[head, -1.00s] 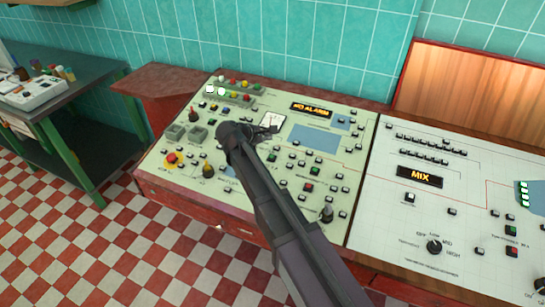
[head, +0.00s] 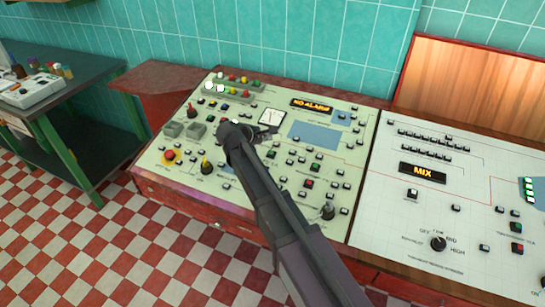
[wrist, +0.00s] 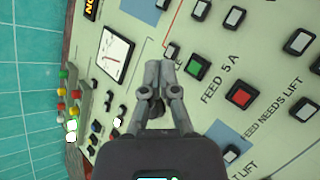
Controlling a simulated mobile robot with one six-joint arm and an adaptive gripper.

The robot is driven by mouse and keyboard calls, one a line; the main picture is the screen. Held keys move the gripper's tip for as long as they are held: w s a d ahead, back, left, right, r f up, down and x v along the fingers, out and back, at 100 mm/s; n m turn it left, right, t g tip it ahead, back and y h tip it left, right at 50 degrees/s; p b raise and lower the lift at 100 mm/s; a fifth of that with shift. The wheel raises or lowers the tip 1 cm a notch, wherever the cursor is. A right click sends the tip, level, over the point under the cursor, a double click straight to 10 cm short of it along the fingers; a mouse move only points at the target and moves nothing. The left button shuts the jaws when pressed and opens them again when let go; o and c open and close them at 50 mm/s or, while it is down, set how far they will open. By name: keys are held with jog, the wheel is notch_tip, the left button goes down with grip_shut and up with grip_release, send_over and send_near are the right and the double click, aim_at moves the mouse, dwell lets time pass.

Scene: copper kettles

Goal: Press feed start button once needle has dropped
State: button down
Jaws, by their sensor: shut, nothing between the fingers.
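The feed panel (head: 345,160) is pale green and full of buttons. In the wrist view, a green button (wrist: 197,67) and a red button (wrist: 240,95) flank the label FEED 5 A. The green button also shows in the head view (head: 271,155). The white needle gauge (wrist: 112,52) shows a thin dark needle, its reading too small to tell; it also shows in the head view (head: 271,117). My gripper (wrist: 166,68) is shut and empty, its tips between gauge and green button, close beside the button. My arm partly hides the panel in the head view (head: 262,135).
A display (head: 312,105) reads NO ALARM. Knobs, including a yellow-topped one (head: 206,166), and a red-capped button (head: 170,156) stand up from the panel. A white panel (head: 430,215) with a MIX display adjoins on the right. A green-legged table (head: 75,120) stands left.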

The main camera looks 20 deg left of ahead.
aim_at(269, 154)
jog(key=shift+w+f+b, duration=0.2)
jog(key=shift+f+b, duration=0.65)
jog(key=shift+f, duration=0.15)
jog(key=shift+w+f+b, duration=0.2)
jog(key=shift+f+b, duration=0.7)
jog(key=shift+f, duration=0.05)
jog(key=shift+w+f+b, duration=0.2)
jog(key=shift+f+b, duration=0.65)
jog(key=shift+f, duration=0.15)
jog(key=shift+f, duration=0.1)
jog(key=shift+w+f+b, duration=0.1)
jog(key=shift+f+b, duration=0.2)
jog(key=shift+b, duration=0.1)
jog(key=shift+f+b, duration=0.3)
jog(key=shift+b, duration=0.05)
jog(key=shift+r, duration=0.15)
dwell(0.5)
jog(key=shift+r+p, duration=0.6)
jog(key=shift+p, duration=0.2)
jog(key=r+p, duration=0.2)
jog(key=s+r+p, duration=0.1)
jog(key=r+p, duration=0.2)
jog(key=shift+s, duration=0.1)
dwell(0.3)
